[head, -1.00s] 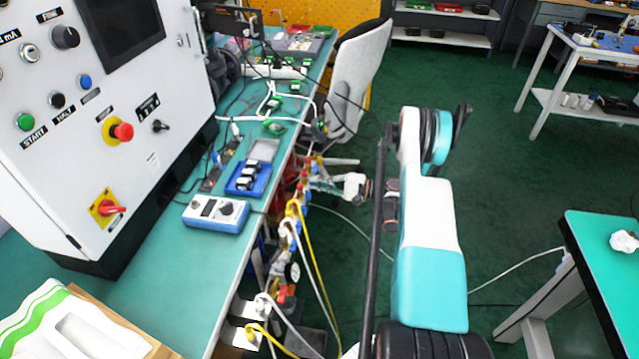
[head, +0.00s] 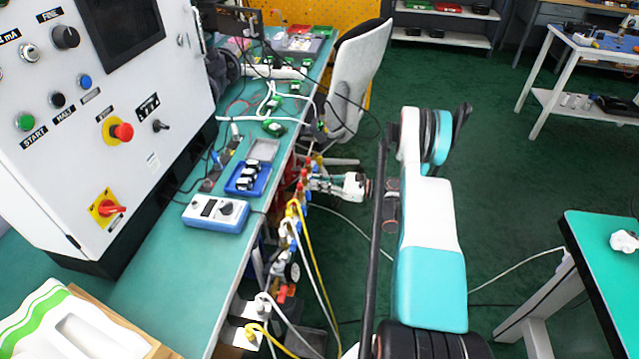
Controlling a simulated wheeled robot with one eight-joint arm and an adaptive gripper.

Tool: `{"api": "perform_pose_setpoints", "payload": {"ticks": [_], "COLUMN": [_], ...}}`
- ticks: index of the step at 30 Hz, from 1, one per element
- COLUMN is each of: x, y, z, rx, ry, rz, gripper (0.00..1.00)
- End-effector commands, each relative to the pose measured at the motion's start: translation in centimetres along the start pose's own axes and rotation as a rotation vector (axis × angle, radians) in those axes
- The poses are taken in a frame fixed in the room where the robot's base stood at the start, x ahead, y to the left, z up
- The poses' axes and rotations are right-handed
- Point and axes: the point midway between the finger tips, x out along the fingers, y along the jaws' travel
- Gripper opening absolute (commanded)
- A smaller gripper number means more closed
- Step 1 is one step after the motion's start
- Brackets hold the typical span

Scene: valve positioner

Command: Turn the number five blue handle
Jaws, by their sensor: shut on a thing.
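My gripper (head: 312,182) reaches in from the right to the row of valves and fittings (head: 293,205) along the front side of the green bench. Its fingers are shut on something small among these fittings. I cannot make out which handle is between the fingers, and no number can be read. Red, blue and yellow small parts show around the fingertips.
Yellow and white cables (head: 313,265) hang in front of the valve row. A blue-and-white meter (head: 215,213) and a blue tray (head: 240,188) are on the bench. A grey chair (head: 358,75) stands behind my arm.

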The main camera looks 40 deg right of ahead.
Motion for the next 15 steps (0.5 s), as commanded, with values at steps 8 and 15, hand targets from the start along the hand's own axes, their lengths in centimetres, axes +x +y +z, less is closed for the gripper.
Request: {"api": "perform_pose_setpoints", "payload": {"ticks": [8,15], "x": [-0.07,-0.07], "y": [0.03,0.03], "z": [-0.1,-0.11], "rx": [0.136,0.184], "ry": [0.002,0.002], "rz": [0.0,0.0], "gripper": [0.0,0.0]}}
